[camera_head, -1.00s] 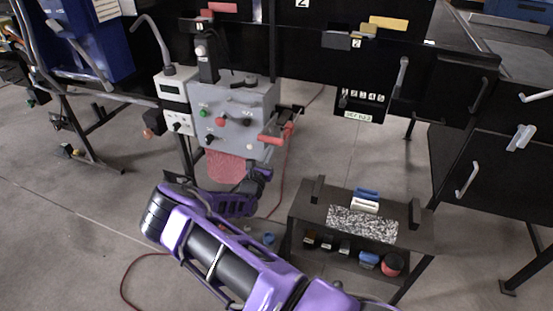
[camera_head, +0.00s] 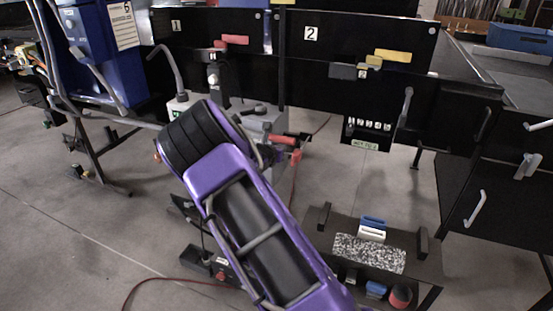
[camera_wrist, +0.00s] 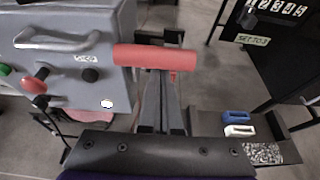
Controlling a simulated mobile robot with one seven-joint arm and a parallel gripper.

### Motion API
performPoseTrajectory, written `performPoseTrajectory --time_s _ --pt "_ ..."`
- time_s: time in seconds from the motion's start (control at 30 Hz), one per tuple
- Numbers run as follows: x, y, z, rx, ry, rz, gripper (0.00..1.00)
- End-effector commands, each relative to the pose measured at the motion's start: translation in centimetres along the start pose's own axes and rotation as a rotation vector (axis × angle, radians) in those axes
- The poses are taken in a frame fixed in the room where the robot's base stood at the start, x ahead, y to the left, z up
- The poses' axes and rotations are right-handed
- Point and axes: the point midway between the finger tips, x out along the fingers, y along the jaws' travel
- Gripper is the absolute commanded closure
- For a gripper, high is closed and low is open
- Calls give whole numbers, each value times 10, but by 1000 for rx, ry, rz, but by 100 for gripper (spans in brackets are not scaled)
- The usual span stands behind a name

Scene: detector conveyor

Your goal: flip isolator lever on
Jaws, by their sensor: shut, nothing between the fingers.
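The isolator lever (camera_wrist: 155,57) has a red cylindrical grip and sticks out from the right side of the grey control box (camera_wrist: 65,70). In the head view the red lever (camera_head: 285,140) shows just right of my purple arm, which hides much of the box (camera_head: 268,118). My gripper (camera_wrist: 160,85) is shut with nothing in it. In the wrist view its fingers point up the picture, and their tips meet the lower edge of the red grip. I cannot tell whether they touch it. In the head view my arm hides the gripper.
The box front carries a metal handle (camera_wrist: 58,40), a red button (camera_wrist: 35,82) and a black knob (camera_wrist: 90,75). A low black bench (camera_head: 322,226) with blue and white blocks stands to the right. Black conveyor panels (camera_head: 340,30) stand behind.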

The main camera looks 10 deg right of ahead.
Motion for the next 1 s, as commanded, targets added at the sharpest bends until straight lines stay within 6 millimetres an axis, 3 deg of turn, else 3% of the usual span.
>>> performPoseTrajectory --time_s 0.5,1.0 --pt "7 -7 33 2 -15 -3 100" --pt "9 -6 28 3 -13 -4 100"
